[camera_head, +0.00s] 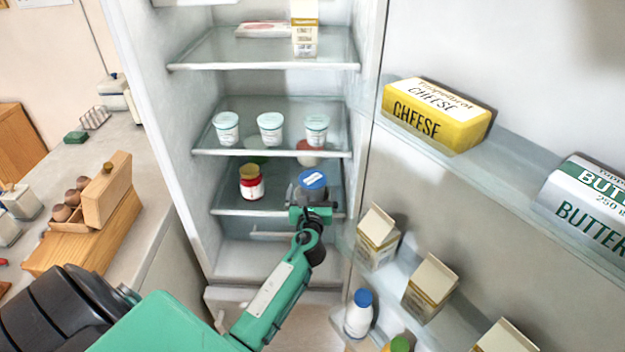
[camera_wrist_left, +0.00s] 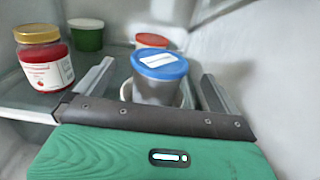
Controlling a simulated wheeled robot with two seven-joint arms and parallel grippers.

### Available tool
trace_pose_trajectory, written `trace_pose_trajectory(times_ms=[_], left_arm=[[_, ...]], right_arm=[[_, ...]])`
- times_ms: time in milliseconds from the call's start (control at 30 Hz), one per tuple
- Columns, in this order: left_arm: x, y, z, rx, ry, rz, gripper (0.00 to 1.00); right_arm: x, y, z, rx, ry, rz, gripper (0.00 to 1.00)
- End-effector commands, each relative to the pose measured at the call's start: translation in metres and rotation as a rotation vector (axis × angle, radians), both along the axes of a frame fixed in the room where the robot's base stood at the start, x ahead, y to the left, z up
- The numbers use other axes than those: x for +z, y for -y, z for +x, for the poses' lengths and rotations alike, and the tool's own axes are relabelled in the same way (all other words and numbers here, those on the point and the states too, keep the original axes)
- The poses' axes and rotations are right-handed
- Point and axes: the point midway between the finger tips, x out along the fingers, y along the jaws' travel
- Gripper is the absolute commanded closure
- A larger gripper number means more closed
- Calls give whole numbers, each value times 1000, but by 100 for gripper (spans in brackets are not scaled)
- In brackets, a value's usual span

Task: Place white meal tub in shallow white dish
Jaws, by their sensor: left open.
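A round tub with a blue lid and white label (camera_head: 313,182) stands upright on the lower fridge shelf. It also shows in the left wrist view (camera_wrist_left: 159,78), where its body looks grey. A pale, whitish curved rim, apparently the shallow dish (camera_wrist_left: 183,97), shows around its lower part; most of it is hidden. My left gripper (camera_head: 311,211) is at the shelf's front right, and its open fingers lie on either side of the tub in the left wrist view (camera_wrist_left: 157,72). Gaps show between tub and fingers. My right gripper is out of view.
A red jar with a gold lid (camera_head: 251,183) stands left of the tub. Behind are a green container (camera_wrist_left: 86,36) and a red-lidded one (camera_wrist_left: 151,41). Several white pots (camera_head: 270,128) stand on the shelf above. The open door (camera_head: 480,185) with cartons is close on the right.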

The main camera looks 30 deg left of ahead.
Motion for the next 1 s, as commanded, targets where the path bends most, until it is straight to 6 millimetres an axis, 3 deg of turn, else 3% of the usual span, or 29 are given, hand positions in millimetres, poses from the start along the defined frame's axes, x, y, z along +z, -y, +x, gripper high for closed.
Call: trace_pose_trajectory(times_ms=[100,333,1000], left_arm=[[1,13,-21,-1,-2,-1,0],[0,28,-46,-1,-1,1,0],[0,31,-51,0,0,0,0]], right_arm=[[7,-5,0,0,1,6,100],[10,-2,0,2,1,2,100],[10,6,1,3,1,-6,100]])
